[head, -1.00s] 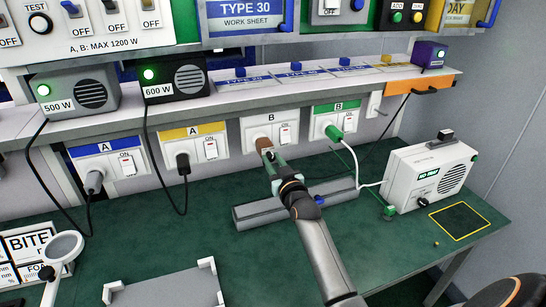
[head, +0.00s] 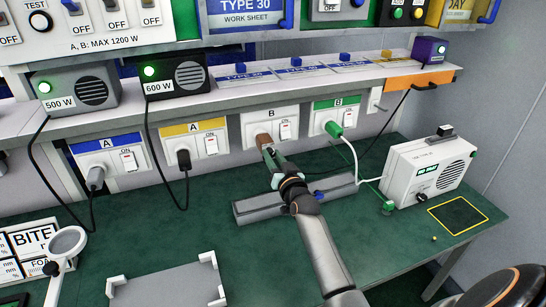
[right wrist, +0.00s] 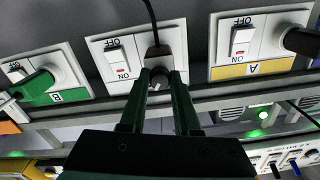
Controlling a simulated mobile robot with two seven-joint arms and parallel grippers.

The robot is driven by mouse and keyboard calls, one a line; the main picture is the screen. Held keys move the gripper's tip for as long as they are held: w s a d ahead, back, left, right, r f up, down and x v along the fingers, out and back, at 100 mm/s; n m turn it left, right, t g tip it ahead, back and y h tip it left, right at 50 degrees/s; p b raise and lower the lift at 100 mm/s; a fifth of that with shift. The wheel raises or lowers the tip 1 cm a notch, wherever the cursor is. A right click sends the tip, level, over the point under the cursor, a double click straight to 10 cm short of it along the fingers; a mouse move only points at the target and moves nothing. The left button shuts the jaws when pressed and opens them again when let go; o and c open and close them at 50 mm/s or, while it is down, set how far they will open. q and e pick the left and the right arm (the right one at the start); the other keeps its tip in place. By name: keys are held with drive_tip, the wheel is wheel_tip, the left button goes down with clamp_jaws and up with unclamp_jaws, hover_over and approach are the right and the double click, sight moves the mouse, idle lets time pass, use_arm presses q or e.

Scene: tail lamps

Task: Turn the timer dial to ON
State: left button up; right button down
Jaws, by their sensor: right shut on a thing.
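The timer dial (right wrist: 159,79) is a small dark round knob with a light mark, in front of a dark plug at socket B in the right wrist view. My right gripper (right wrist: 161,78) is shut on it, one finger on each side. In the head view my right gripper (head: 267,148) reaches the brownish timer plug (head: 263,140) on the white B socket plate (head: 281,116) and hides most of the dial. I cannot read the dial's setting or any ON lettering on it. My left gripper is not in view.
A rocker switch (head: 286,130) is right beside the plug. A grey block (head: 250,211) lies on the green bench under my arm. The green plug (head: 334,129) is to the right, the black plug (head: 184,160) to the left. A white device (head: 408,168) stands at the right.

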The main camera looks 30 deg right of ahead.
drive_tip(key=c, duration=0.6)
unclamp_jaws()
drive_tip(key=b+v, duration=0.1)
drive_tip(key=v, duration=1.1)
drive_tip(key=shift+s, duration=0.25)
